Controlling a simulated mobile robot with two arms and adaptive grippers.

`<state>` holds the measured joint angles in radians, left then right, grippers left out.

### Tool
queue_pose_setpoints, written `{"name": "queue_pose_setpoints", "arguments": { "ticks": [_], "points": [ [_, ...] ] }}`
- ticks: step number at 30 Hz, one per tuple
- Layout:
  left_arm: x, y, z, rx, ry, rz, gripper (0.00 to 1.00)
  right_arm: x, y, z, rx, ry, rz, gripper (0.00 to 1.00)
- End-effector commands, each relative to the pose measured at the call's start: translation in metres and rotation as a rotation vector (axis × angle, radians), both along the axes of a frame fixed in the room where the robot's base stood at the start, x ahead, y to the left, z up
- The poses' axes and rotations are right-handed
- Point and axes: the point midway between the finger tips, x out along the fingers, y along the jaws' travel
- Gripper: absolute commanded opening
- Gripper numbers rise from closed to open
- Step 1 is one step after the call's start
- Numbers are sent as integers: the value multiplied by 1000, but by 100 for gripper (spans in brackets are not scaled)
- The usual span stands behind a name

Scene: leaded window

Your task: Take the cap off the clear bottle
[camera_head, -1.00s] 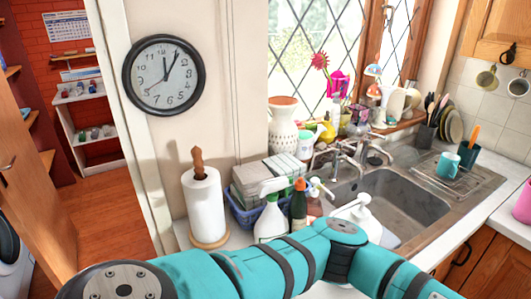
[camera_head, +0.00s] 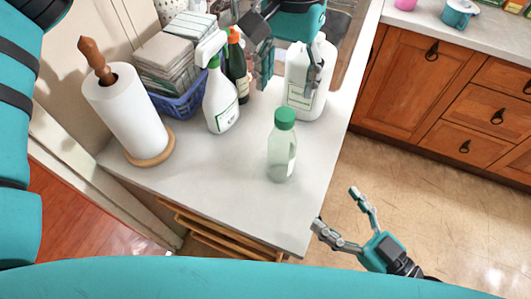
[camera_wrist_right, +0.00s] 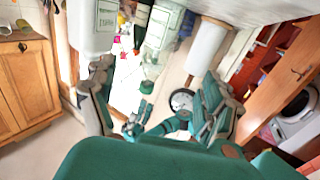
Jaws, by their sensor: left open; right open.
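The clear bottle (camera_head: 282,155) with a green cap (camera_head: 285,118) stands upright on the white counter, near its right edge. In the right wrist view, which is upside down, the cap (camera_wrist_right: 146,87) and bottle sit between my right fingers. My left gripper (camera_head: 288,72) is open behind the bottle, with its fingers beside and in front of a white jug; whether it touches the jug is unclear. It also shows in the right wrist view (camera_wrist_right: 155,122). My right gripper (camera_head: 335,208) is open and empty, just past the counter's right edge, apart from the bottle and pointing towards it.
The white jug (camera_head: 297,90) is partly hidden by my left gripper. A spray bottle (camera_head: 220,105), a dark bottle (camera_head: 237,65), a blue basket (camera_head: 178,105) and a paper towel roll (camera_head: 130,110) stand left and behind. The counter (camera_head: 230,175) is clear around the clear bottle.

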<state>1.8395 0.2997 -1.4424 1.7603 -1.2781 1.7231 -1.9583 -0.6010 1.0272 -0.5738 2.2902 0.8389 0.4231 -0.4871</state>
Motion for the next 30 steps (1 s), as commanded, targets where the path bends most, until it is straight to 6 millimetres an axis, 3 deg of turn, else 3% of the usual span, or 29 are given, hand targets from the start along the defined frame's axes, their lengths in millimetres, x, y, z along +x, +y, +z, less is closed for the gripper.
{"name": "queue_pose_setpoints", "arguments": {
  "ticks": [21,30],
  "points": [
    [0,0,0,-2,2,2,56,94,91,1,6,-2,-3,84],
    [0,0,0,-2,2,2,56,118,115,0,2,-2,-2,84]
  ]
}}
